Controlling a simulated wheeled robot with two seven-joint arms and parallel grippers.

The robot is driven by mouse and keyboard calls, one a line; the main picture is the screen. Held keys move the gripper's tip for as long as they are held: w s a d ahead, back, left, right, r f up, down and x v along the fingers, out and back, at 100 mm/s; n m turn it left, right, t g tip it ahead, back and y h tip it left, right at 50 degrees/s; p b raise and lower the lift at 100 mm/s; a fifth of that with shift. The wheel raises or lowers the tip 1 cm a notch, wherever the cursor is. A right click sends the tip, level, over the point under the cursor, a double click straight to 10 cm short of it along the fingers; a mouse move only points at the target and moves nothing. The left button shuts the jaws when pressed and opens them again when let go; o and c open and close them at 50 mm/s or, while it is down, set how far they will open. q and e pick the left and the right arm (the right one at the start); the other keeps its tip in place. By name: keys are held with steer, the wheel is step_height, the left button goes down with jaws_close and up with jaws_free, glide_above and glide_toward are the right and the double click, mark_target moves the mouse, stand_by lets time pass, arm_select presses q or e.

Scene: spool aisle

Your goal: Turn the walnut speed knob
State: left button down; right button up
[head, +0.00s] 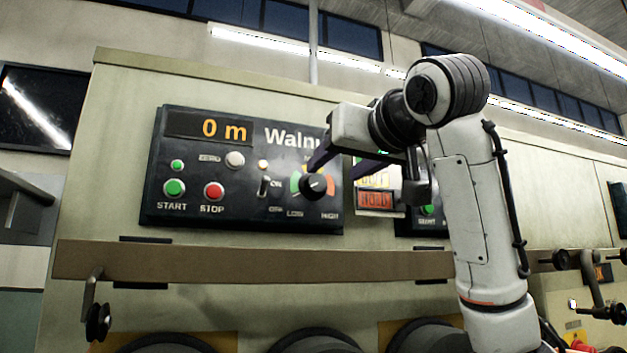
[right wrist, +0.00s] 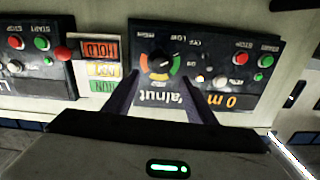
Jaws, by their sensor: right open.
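The Walnut panel (head: 240,215) is a dark plate on the pale machine front, with a display reading 0 m. Its black speed knob (head: 314,186) sits at the lower right on a green, orange and red dial marked LOW and HIGH. A small pale mark shows on the knob; I cannot read its setting surely. My right gripper (head: 334,172) is open in front of the knob. In the right wrist view, which is upside down, the knob (right wrist: 160,64) lies between the two purple fingertips (right wrist: 158,74), with no clear contact. My left gripper is not in view.
The panel has a green START button (head: 174,188), a red STOP button (head: 213,191) and a small switch (head: 264,187) left of the knob. A HOLD sign (head: 376,200) stands just right. A brown rail (head: 230,264) crosses below, and another panel (right wrist: 35,55) is nearby.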

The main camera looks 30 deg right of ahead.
mark_target(319, 182)
steer(key=p+x, duration=0.2)
steer(key=x, duration=0.5)
steer(key=shift+w, duration=0.15)
steer(key=shift+w+d, duration=0.1)
steer(key=shift+w, duration=0.2)
steer(key=shift+w+f, duration=0.15)
steer(key=shift+w, duration=0.05)
steer(key=c, duration=1)
steer(key=shift+c, duration=0.2)
